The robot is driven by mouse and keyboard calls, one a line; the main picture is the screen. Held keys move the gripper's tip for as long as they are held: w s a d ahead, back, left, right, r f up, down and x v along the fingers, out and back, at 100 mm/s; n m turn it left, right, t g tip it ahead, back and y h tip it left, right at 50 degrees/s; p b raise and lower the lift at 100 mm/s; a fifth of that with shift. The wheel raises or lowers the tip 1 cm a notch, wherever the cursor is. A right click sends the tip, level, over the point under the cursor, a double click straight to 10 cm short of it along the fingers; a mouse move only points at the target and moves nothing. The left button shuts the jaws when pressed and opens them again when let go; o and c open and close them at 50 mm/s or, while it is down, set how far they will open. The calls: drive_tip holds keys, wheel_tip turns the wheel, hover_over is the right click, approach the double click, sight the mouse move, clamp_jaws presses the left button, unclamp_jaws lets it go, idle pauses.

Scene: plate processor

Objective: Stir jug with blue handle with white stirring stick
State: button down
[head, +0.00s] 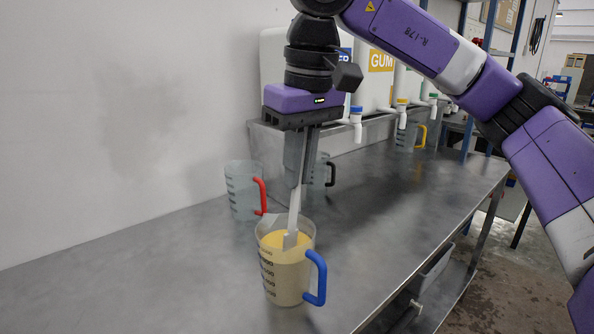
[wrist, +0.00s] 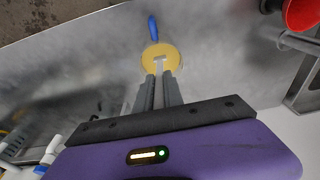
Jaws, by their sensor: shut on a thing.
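The jug with the blue handle (head: 283,275) stands upright on the metal table, holding a pale yellow liquid. In the wrist view the jug (wrist: 168,52) shows as a yellow round opening with the blue handle beyond it. My gripper (head: 296,184) points down above the jug and is shut on the white stirring stick (head: 294,212). The stick's lower end is inside the jug, at the yellow liquid; how deep it goes is hidden. The wrist view also shows the white stick (wrist: 159,66) between my fingers.
A jug with a red handle (head: 242,190) stands behind left, and a jug with a black handle (head: 320,174) behind my gripper. A yellow-handled jug (head: 407,136) is farther back right. White containers with taps (head: 356,118) line the wall. The table (head: 130,285) is clear at left front.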

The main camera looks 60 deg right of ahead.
drive_tip(key=shift+s+a+r+p, duration=0.1)
drive_tip(key=shift+s+r+p, duration=0.1)
drive_tip(key=shift+r+p, duration=0.9)
drive_tip(key=shift+s+r+p, duration=0.2)
drive_tip(key=shift+r+p, duration=0.45)
drive_tip(key=shift+r, duration=0.9)
drive_tip(key=shift+s+a+r+p, duration=0.1)
drive_tip(key=shift+s+r+p, duration=0.1)
drive_tip(key=shift+r+p, duration=0.9)
drive_tip(key=shift+r, duration=0.15)
